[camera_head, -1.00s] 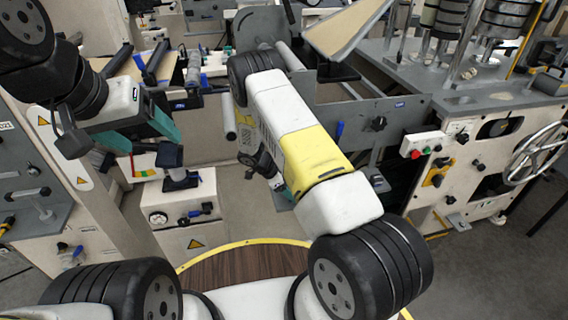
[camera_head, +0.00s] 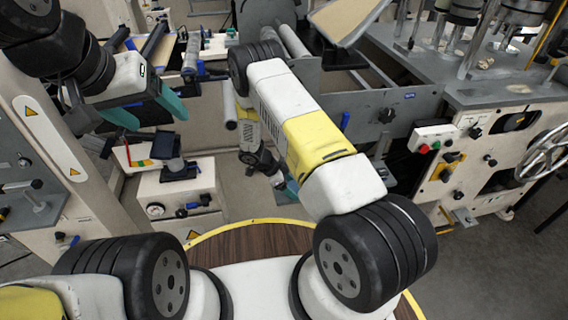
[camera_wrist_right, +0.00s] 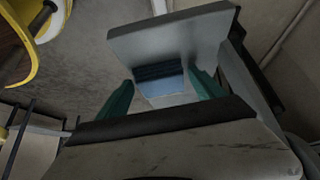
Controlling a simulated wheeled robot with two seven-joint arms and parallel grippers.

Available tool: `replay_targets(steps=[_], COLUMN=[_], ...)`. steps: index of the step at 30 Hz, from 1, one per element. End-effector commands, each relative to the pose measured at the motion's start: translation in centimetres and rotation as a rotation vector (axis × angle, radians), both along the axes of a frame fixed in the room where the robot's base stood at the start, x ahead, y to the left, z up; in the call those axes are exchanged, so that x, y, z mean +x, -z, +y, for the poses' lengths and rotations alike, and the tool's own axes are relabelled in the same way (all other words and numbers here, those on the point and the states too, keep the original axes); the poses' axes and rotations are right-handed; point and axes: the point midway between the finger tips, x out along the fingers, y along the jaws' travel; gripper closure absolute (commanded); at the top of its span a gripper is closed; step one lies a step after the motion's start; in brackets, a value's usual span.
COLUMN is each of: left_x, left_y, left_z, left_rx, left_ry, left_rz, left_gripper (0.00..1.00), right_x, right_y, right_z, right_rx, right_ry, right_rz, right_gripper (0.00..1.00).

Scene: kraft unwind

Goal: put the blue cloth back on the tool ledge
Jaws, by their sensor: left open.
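My left gripper (camera_head: 147,112) is open and empty at the upper left, its teal fingers spread above a small white cabinet. My right gripper (camera_head: 287,187) hangs low beyond my right arm, mostly hidden in the head view. In the right wrist view, its two teal fingers (camera_wrist_right: 163,88) stand apart, with a blue patch (camera_wrist_right: 160,86) showing between them and a darker blue band above it. This may be the blue cloth; I cannot tell whether the fingers touch it. A grey panel (camera_wrist_right: 150,42) lies just beyond the fingers. I cannot make out the tool ledge for certain.
A white cabinet (camera_head: 178,184) with a black device on top stands below my left gripper. A machine with a handwheel (camera_head: 545,150) and a red-button box (camera_head: 434,137) fills the right. Grey floor lies open between them.

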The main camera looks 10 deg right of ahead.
Motion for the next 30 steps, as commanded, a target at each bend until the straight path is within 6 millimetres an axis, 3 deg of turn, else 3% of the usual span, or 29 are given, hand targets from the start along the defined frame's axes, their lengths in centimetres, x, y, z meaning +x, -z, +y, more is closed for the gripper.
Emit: replay_targets(steps=[10, 14, 30], left_x=[0.0, 0.0, 0.0], left_y=[0.0, 0.0, 0.0], left_z=[0.0, 0.0, 0.0], left_rx=[0.000, 0.000, 0.000], left_ry=[0.000, 0.000, 0.000], left_rz=[0.000, 0.000, 0.000], left_gripper=[0.25, 0.25, 0.25], right_x=[0.0, 0.1, -0.1], right_y=[-0.1, -1.0, -9.5], right_z=[0.0, 0.4, 5.9], right_rx=[0.000, -0.001, 0.000], right_ry=[0.000, -0.001, -0.001], right_rz=[0.000, -0.002, -0.002], right_gripper=[0.14, 0.14, 0.14])
